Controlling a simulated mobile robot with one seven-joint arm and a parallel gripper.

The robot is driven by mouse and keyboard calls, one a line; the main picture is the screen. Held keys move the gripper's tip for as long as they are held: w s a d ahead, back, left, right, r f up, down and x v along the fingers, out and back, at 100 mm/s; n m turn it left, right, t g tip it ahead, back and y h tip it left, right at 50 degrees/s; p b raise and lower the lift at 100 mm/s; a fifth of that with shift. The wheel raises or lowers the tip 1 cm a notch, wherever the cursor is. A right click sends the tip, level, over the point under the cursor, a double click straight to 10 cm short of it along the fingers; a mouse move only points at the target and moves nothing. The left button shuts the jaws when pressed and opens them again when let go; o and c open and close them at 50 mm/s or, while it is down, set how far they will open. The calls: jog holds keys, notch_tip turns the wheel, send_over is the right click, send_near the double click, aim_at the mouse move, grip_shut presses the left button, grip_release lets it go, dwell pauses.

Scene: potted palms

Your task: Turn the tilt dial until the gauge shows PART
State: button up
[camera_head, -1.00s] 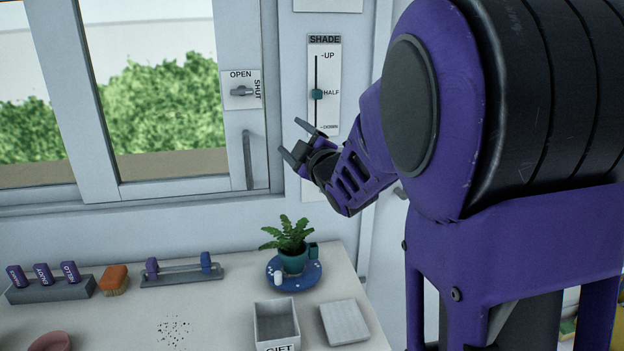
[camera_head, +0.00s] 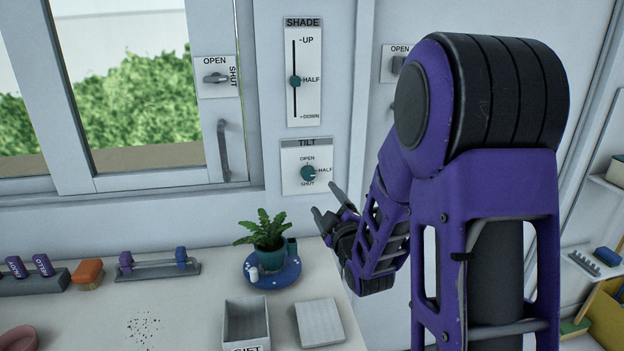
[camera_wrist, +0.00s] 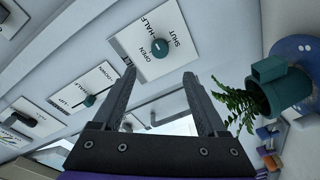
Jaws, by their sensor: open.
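The tilt dial (camera_head: 308,173) is a round teal knob on a white plate (camera_head: 289,185) headed TILT, marked OPEN, HALF and SHUT. It also shows in the wrist view (camera_wrist: 159,48), just beyond the fingertips. Its pointer is too small to read surely. No gauge with the word PART shows. My gripper (camera_head: 327,203) is open and empty, below and right of the dial in the head view, apart from it. Its two fingers (camera_wrist: 159,76) stand wide apart in the wrist view.
The SHADE slider (camera_head: 295,81) is above the dial, at HALF. Window latches (camera_head: 216,78) flank the panels. Below, a potted plant (camera_head: 269,235) stands on a blue saucer (camera_head: 287,279), near my gripper. The GIFT box (camera_head: 246,325) is in front.

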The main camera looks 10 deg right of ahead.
aim_at(310, 176)
jog(key=w, duration=0.8)
jog(key=w+a, duration=0.1)
jog(key=w, duration=0.3)
jog(key=shift+w, duration=0.15)
grip_shut()
